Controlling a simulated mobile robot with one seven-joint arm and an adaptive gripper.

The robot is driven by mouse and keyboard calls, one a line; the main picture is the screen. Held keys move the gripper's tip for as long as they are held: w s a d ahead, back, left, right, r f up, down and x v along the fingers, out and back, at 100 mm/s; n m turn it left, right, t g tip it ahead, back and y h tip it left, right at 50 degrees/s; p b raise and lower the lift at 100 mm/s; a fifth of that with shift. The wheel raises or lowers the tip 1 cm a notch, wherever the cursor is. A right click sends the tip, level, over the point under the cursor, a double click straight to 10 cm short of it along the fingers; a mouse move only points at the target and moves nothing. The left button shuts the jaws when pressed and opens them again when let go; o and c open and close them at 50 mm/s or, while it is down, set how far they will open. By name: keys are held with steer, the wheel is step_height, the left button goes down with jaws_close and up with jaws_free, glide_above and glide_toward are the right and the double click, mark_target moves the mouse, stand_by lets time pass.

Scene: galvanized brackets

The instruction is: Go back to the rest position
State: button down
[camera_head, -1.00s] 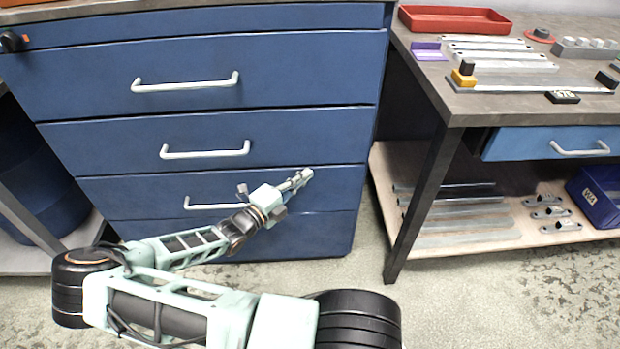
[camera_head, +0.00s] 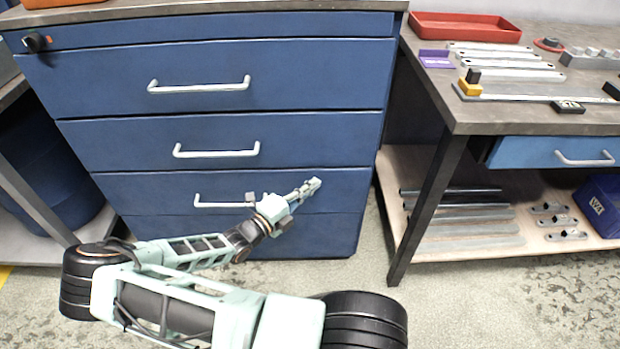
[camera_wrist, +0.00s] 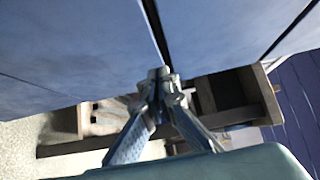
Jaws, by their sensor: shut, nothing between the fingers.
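My gripper (camera_head: 312,187) is shut and empty, in front of the lower drawers of the blue cabinet (camera_head: 230,135) in the head view. In the wrist view my gripper (camera_wrist: 158,80) points ahead with its fingertips together and nothing between them. The cabinet's blue drawer fronts (camera_wrist: 80,40) fill the upper part of the wrist view. My arm is bent low, reaching from the left toward the lower right of the cabinet. I cannot tell the exact gap between my gripper and the drawer fronts.
The cabinet has several drawers with pale handles, such as this one (camera_head: 200,86), all shut. A workbench (camera_head: 470,125) stands at the right with metal bars and a red tray (camera_head: 466,27). Its lower shelf (camera_head: 430,165) holds more bars and a blue bin (camera_head: 600,206). Floor (camera_head: 480,300) is clear in front.

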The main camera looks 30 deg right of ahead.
steer(key=p+v, duration=0.1)
steer(key=v, duration=0.9)
steer(key=shift+s+a+p, duration=0.15)
steer(key=shift+s+p, duration=0.15)
